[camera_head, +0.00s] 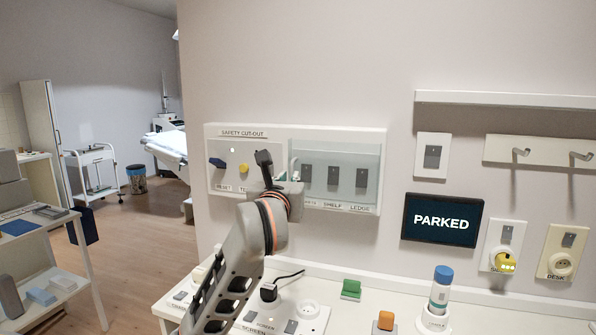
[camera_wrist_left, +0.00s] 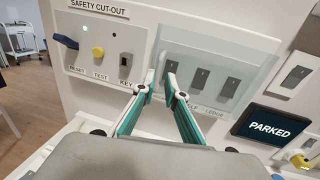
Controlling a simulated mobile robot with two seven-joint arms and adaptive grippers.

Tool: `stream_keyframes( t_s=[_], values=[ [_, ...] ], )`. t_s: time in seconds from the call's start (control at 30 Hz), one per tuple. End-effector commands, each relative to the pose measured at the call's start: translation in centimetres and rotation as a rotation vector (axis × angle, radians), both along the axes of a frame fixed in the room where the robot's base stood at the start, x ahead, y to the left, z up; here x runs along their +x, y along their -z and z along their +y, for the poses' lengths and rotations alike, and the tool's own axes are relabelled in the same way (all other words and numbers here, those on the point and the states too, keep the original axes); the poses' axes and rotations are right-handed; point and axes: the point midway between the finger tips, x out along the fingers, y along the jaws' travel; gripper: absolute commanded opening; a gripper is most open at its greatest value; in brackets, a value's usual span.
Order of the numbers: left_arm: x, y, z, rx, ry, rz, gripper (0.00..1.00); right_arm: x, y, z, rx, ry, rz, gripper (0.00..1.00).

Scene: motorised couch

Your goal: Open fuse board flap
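The fuse board (camera_head: 278,132) is a white wall box labelled SAFETY CUT-OUT. Its clear flap (camera_head: 335,155) lies over the right part, in front of several dark switches; it also shows in the left wrist view (camera_wrist_left: 221,52). I cannot tell whether the flap stands slightly off the board. My left gripper (camera_head: 276,164) is at the flap's left side. In the left wrist view its fingertips (camera_wrist_left: 160,78) are a small gap apart, near the flap's lower left edge. I see nothing clearly held, and contact with the flap is unclear. My right gripper is out of view.
Left of the flap are a blue knob (camera_head: 217,162) and a yellow button (camera_head: 243,168). A PARKED screen (camera_head: 442,220) and sockets are on the wall at right. Below, a white counter (camera_head: 345,318) holds a socket block, a green item, an orange item and a blue-capped bottle (camera_head: 440,290).

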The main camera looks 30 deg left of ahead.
Motion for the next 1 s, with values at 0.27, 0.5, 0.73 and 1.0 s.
stream_keyframes(
  t_s=[0.27,0.5,0.73,1.0],
  values=[
    [3.9,0.1,1.9,0.002,-0.004,0.003,0.12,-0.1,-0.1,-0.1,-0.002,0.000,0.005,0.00],
    [5.9,0.1,2.8,0.002,-0.004,0.000,0.12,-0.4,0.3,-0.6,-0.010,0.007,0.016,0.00],
    [6.3,0.1,3.0,0.002,-0.003,0.001,0.12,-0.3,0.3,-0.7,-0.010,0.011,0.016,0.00],
    [6.2,0.1,3.0,0.002,-0.003,0.000,0.00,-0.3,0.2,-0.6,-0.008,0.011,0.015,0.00]
  ],
)
